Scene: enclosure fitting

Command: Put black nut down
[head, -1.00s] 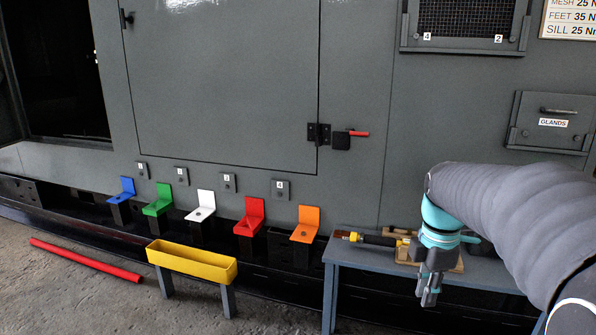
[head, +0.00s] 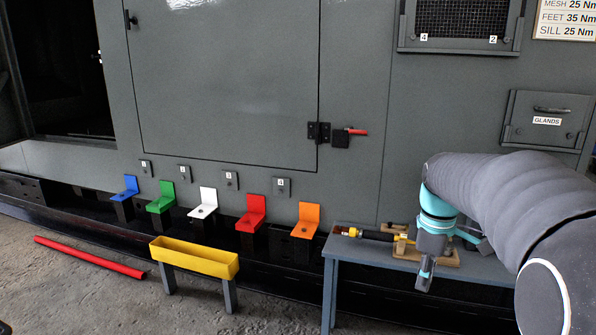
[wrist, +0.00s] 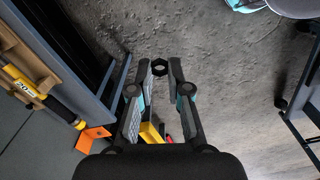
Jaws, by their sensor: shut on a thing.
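The black nut (wrist: 160,67) shows in the wrist view as a dark ring between my fingertips. My gripper (wrist: 160,72) is shut on it and holds it over the concrete floor. In the head view my gripper (head: 424,284) points down in front of the grey bench; the nut is too small or hidden to make out there. The bench (head: 350,250) lies just behind my gripper in that view.
A wooden rack (head: 440,258) and a yellow-and-black tool (head: 372,236) lie on the bench. A yellow trough (head: 190,262) stands on legs to the left. Coloured brackets, including an orange one (head: 306,220), line the enclosure. A red bar (head: 88,257) lies on the floor.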

